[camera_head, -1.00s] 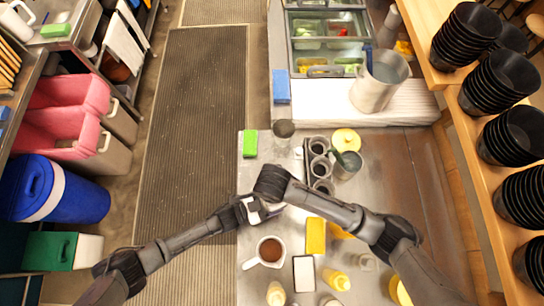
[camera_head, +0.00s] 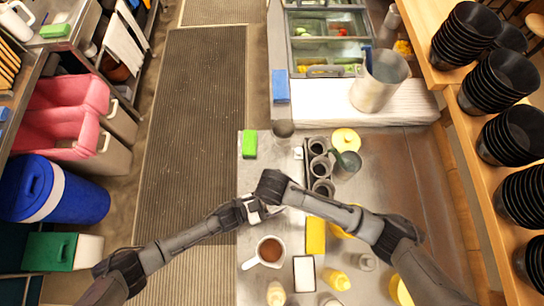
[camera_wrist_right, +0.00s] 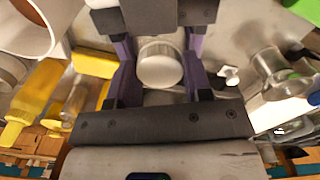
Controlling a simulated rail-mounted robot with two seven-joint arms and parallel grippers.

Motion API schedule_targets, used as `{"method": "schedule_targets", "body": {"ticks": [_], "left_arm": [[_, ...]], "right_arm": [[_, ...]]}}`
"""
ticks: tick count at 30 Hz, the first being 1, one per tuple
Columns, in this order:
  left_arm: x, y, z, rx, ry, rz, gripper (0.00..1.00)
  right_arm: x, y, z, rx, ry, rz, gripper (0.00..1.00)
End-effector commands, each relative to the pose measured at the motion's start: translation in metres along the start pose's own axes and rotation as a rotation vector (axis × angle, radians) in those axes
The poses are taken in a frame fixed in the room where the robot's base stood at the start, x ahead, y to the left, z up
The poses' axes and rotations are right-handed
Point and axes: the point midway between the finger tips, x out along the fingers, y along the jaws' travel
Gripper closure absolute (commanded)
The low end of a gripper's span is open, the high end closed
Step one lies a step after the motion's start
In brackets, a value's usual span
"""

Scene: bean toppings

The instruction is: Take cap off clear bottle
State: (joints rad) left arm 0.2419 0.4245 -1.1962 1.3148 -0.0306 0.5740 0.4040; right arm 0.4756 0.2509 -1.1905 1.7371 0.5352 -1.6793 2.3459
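A round pale cap (camera_wrist_right: 160,70) shows from above in the right wrist view, between dark and purple gripper fingers; the bottle below it is hidden. My right gripper (camera_wrist_right: 160,62) has its fingers spread to either side of the cap; whether they press on it is unclear. The dark body of my left gripper (camera_wrist_right: 150,14) faces it from the top of that view. In the head view, my left gripper (camera_head: 256,210) and my right gripper (camera_head: 268,206) meet at the counter's left edge. My right wrist covers most of the bottle there.
The metal counter (camera_head: 400,165) holds a brown-filled cup (camera_head: 270,251), a yellow container (camera_head: 316,236), a white-topped container (camera_head: 303,273) and yellow bottles (camera_head: 337,280) near the grippers. Metal canisters (camera_head: 320,167) stand behind. The floor mat (camera_head: 190,130) lies left of the counter.

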Motion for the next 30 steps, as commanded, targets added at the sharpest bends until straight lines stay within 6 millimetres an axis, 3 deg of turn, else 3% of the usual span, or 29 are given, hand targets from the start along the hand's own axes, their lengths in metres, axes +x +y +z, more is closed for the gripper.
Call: {"method": "schedule_targets", "body": {"ticks": [8,12,22,30], "left_arm": [[-0.0001,0.0001,0.0004,0.0,-0.001,0.0,1.0],[-0.0001,0.0001,0.0004,0.0,-0.001,0.0,1.0],[-0.0001,0.0001,0.0003,0.0,-0.001,0.0,1.0],[-0.0001,0.0,0.0003,0.0,-0.001,0.0,1.0]], "right_arm": [[-0.0001,0.0,0.0002,0.0,0.0,0.0,0.83],[-0.0002,-0.0001,0.0001,-0.055,0.0,0.0,0.84],[-0.0003,0.0004,0.0002,-0.529,-0.001,0.001,0.84],[-0.0003,0.0004,0.0003,-0.598,-0.001,0.001,0.84]]}}
